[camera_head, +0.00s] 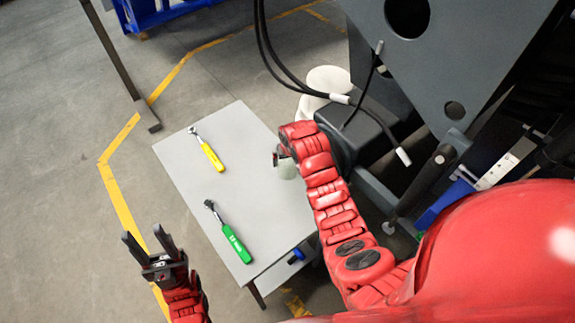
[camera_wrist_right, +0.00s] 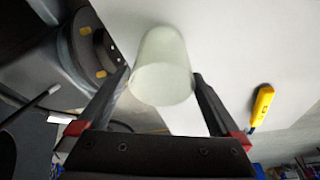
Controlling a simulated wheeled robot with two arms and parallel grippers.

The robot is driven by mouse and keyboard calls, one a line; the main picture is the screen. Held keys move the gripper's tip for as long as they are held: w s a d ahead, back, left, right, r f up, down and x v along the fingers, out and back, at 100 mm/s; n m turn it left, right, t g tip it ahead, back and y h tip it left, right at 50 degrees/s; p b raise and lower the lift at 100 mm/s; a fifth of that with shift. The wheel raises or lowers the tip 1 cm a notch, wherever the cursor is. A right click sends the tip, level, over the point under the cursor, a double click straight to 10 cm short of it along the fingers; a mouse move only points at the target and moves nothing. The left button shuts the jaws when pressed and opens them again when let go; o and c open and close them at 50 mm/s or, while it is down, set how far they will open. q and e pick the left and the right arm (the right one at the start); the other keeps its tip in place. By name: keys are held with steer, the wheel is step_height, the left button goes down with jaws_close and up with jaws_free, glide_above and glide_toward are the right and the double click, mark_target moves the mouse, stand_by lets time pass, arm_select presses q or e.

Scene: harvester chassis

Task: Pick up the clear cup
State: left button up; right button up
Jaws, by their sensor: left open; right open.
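The clear cup (camera_head: 286,169) is on the grey table (camera_head: 240,135), near its right side, partly hidden by my right arm in the head view. In the right wrist view the cup (camera_wrist_right: 163,70) is pale, greenish and translucent, and sits between the fingers of my right gripper (camera_wrist_right: 160,98). The fingers are spread to either side of it. My left gripper (camera_head: 150,250) is open and empty, left of the table.
A yellow-handled ratchet (camera_head: 208,152) and a green-handled ratchet (camera_head: 230,235) lie on the table. The dark chassis (camera_head: 465,70) with hanging black cables (camera_head: 275,65) stands to the right of the table. A white round object (camera_head: 325,82) is behind the table. The table's middle is clear.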

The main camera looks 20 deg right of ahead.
mark_target(287, 163)
steer(key=shift+w+a+f+p, duration=0.1)
steer(key=shift+w+f+p, duration=0.05)
steer(key=shift+f+p, duration=0.4)
steer(key=shift+p+x, duration=0.3)
steer(key=shift+x, duration=1.05)
steer(key=c, duration=1.1)
steer(key=shift+r, duration=0.15)
steer(key=shift+c, duration=0.2)
